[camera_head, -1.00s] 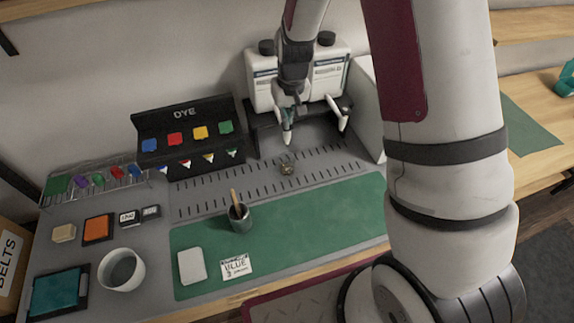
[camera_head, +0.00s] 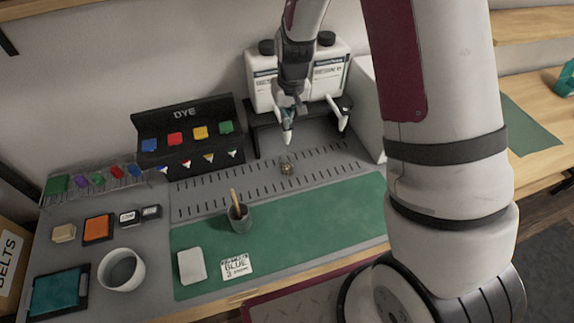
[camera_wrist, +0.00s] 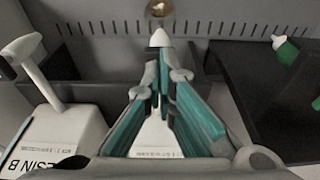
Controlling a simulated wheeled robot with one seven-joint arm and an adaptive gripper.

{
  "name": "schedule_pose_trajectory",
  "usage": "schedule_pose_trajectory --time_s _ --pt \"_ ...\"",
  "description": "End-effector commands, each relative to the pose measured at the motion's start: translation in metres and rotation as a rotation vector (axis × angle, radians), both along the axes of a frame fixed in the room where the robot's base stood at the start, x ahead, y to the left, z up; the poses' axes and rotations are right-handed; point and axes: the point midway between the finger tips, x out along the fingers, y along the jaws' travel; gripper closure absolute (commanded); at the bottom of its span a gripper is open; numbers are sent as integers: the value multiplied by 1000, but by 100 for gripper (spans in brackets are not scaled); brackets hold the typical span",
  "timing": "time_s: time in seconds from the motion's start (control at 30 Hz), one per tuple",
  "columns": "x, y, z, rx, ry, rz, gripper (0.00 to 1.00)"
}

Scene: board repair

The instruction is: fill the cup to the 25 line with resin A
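Two white bottles with black caps stand side by side on a dark stand at the back. In the wrist view, the left one's label reads as resin B (camera_wrist: 65,140); the other, behind my fingers, is the left bottle (camera_head: 262,93) in the head view. My gripper (camera_wrist: 164,72) is at this bottle's front, with a white pointed tip (camera_wrist: 160,38) just beyond its fingertips. The fingers are close together; whether they hold anything is unclear. A grey cup (camera_head: 240,222) with a wooden stick stands upright on the green mat. Its lines and contents cannot be read.
A small brassy round thing (camera_head: 286,166) lies on the slotted grey strip before the stand. A dye rack (camera_head: 185,113) stands left of the bottles. A white bowl (camera_head: 121,270), a white block (camera_head: 191,266) and a BLUE card (camera_head: 236,266) are in front. The mat's right half is clear.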

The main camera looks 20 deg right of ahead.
Motion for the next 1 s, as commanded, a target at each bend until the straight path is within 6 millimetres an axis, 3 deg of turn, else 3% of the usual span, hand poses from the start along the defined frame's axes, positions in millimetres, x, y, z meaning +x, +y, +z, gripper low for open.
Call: schedule_pose_trajectory --time_s 0.43,0.7,1.0 --pt "0 0 0 0 1 0 100" --pt "-1 0 16 0 0 1 100" --pt "0 0 16 0 1 0 100"
